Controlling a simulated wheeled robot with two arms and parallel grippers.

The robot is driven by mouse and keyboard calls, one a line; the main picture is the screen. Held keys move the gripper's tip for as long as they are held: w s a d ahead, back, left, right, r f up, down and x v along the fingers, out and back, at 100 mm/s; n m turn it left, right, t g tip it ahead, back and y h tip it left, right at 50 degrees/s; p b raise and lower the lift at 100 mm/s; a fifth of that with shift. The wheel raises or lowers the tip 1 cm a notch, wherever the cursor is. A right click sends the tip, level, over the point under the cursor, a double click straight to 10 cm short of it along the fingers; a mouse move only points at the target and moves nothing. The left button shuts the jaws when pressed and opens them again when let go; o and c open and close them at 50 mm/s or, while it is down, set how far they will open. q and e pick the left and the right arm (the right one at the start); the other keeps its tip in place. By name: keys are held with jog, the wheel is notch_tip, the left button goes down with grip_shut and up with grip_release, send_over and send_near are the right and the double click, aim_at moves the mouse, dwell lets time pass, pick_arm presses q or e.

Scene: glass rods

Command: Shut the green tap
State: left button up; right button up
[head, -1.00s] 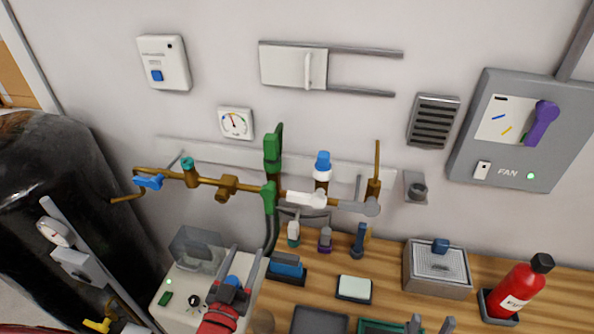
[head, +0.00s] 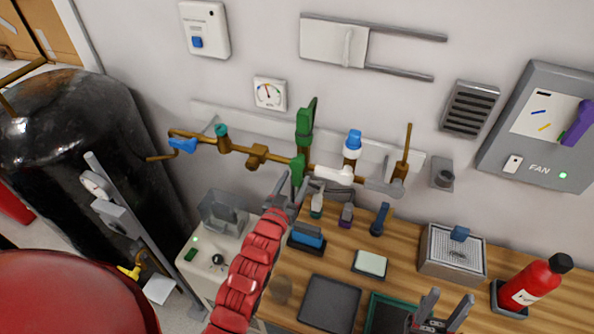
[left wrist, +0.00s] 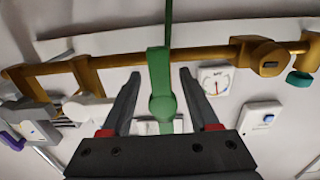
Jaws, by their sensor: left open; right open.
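The green tap (head: 305,128) is on the brown wall pipe, with its long handle pointing up and its green lower body (head: 297,170) below. In the left wrist view the green tap (left wrist: 160,80) shows between my finger tips. My left gripper (head: 290,188) is open, just below and in front of the tap's lower body. The wrist view shows its fingers (left wrist: 158,95) on either side of the green part, with gaps; I cannot tell whether either touches it. My right gripper (head: 441,308) is open and empty over the bench's front.
The brown pipe (head: 237,147) runs along the wall, with a blue tap (head: 183,145) at left and a blue-and-white fitting (head: 353,143) at right. Below stand small tools, a blue block (head: 308,236) and a fire extinguisher (head: 530,284). A dark tank (head: 85,150) stands left.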

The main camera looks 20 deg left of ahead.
pick_arm(q)
jog(key=shift+w, duration=1.05)
grip_shut()
dwell(0.7)
